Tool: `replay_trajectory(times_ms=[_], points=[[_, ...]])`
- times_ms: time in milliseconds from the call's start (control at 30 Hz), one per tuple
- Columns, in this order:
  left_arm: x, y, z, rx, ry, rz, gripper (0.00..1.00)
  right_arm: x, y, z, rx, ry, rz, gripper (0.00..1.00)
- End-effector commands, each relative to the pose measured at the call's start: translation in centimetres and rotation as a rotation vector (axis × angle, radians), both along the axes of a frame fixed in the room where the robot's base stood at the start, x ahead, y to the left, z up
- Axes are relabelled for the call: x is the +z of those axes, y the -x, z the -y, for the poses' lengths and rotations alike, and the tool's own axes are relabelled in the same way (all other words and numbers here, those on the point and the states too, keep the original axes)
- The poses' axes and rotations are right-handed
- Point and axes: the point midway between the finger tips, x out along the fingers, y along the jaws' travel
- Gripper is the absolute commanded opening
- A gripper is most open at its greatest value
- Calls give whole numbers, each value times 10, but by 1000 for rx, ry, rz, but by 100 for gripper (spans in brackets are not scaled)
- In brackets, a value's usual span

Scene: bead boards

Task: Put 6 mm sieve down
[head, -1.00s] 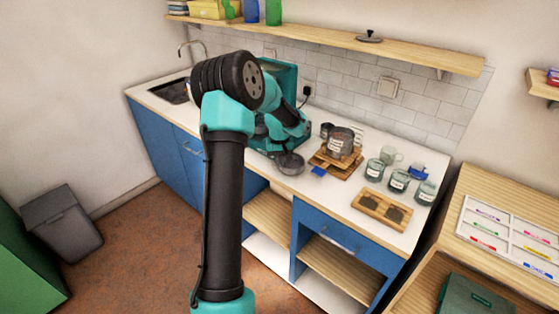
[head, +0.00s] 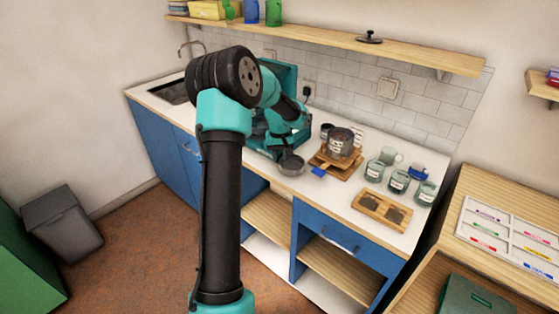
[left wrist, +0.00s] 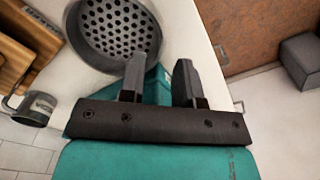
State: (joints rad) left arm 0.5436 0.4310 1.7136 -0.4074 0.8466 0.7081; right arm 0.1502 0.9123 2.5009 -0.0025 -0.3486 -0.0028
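The 6 mm sieve (head: 291,166), a round grey pan, is at the front of the white counter, just below my left gripper (head: 287,146). In the left wrist view the sieve (left wrist: 118,28) shows its perforated bottom with many round holes. My left gripper (left wrist: 160,68) has its two fingers apart, with a clear gap between them. One finger overlaps the sieve's rim in that view; I cannot tell whether it touches. The other finger stands clear over the counter. My right gripper is not in view.
Right of the sieve are a wooden stand (head: 325,164) with a labelled grey container (head: 340,142) and a blue item (head: 319,171). Further right are several glass jars (head: 398,181) and a wooden board (head: 382,211). A teal machine (head: 280,75) stands behind my arm.

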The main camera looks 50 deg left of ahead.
Motion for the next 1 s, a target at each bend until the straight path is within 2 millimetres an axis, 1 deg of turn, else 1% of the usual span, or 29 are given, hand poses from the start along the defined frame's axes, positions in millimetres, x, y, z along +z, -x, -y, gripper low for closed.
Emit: replay_trajectory(times_ms=[33, 200, 300, 433, 600, 1000], points=[[11, -1, -1, 1, -3, 4, 31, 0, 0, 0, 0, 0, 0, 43], [44, -1, 0, 0, -2, 5, 31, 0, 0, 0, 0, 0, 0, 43], [62, 0, 0, 0, -2, 4, 31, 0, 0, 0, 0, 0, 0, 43], [80, -1, 1, 0, -1, 3, 31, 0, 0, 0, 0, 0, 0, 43], [91, 0, 1, 0, 0, 2, 31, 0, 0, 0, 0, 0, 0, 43], [92, 0, 1, 0, 1, 1, 31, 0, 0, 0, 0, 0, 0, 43]])
